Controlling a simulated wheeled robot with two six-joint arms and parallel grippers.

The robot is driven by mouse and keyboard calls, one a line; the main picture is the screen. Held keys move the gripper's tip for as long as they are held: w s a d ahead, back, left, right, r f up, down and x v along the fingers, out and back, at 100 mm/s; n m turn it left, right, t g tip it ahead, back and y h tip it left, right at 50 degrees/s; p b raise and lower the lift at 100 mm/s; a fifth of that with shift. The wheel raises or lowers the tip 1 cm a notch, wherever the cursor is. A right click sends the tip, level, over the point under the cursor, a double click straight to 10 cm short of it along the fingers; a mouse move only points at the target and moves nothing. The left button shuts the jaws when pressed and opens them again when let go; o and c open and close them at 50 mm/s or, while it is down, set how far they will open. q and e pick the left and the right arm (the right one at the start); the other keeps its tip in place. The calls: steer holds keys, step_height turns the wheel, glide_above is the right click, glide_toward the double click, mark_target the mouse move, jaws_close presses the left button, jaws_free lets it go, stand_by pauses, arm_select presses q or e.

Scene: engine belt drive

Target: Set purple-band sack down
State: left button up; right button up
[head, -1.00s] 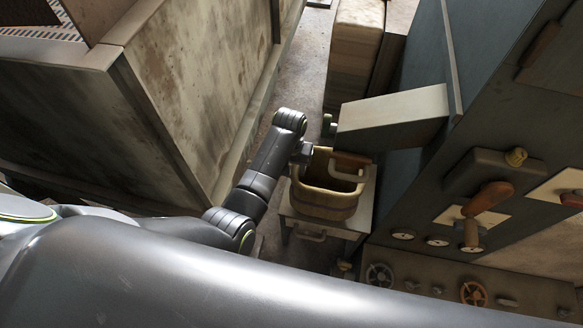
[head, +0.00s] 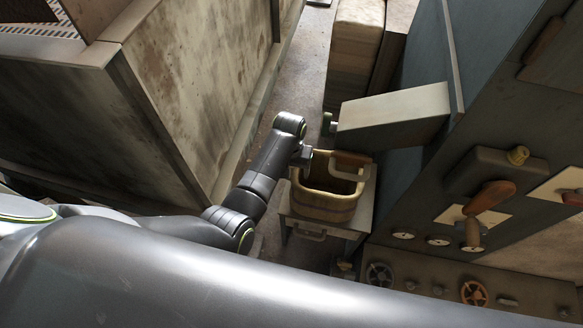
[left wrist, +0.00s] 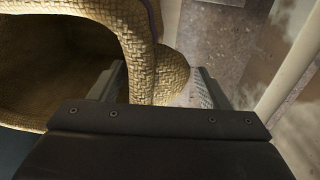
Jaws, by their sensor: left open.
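The tan woven sack (head: 322,206) stands upright and open-topped on a small pale stand (head: 362,222) in the head view. In the left wrist view its woven side and rim (left wrist: 100,12) fill the upper left, with a thin purple line at the top. My left gripper (left wrist: 160,88) is open, with a finger on either side of a woven part of the sack. In the head view the left gripper (head: 306,157) is at the sack's upper left rim; its fingertips are mostly hidden. Whether the fingers touch the weave cannot be told. My right gripper is not in view.
A grey slab-like box (head: 392,118) juts out just above and behind the sack. A blue-grey machine panel with handles and valve wheels (head: 473,293) stands at right. A large stained metal casing (head: 190,90) stands at left, with a narrow strip of floor (head: 303,85) between.

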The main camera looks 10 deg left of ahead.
arm_select(q)
step_height(320, 180, up, 12)
steer(key=p, duration=0.2)
steer(key=shift+a, duration=0.1)
stand_by(0.6)
